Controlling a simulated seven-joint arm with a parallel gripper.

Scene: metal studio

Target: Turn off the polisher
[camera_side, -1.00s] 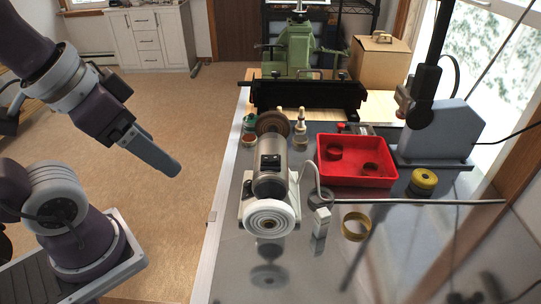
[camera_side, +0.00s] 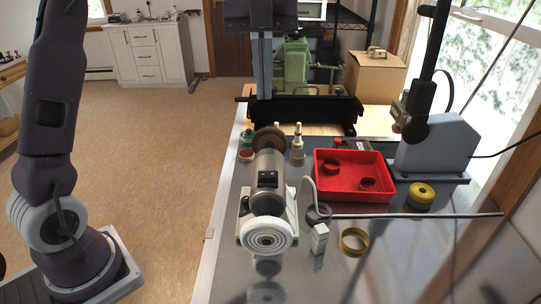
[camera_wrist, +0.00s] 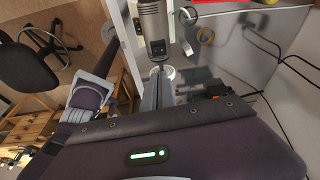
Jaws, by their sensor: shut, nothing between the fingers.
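The polisher (camera_side: 269,192) is a grey metal cylinder on a white base, with a white ringed buffing wheel (camera_side: 267,237) at the front and a brown wheel (camera_side: 268,138) behind. A dark switch panel (camera_side: 268,179) sits on its body. The polisher (camera_wrist: 154,22) also shows at the top of the wrist view. In the wrist view, my gripper (camera_wrist: 157,70) points toward the dark panel. Whether the wheels spin cannot be told.
A red bin (camera_side: 327,196) with brown rings stands right of the polisher. A white block (camera_side: 319,240), a yellow ring (camera_side: 354,242) and a metal rod (camera_side: 430,215) lie nearby. Small bottles (camera_side: 297,146) and a black machine (camera_side: 320,108) stand behind.

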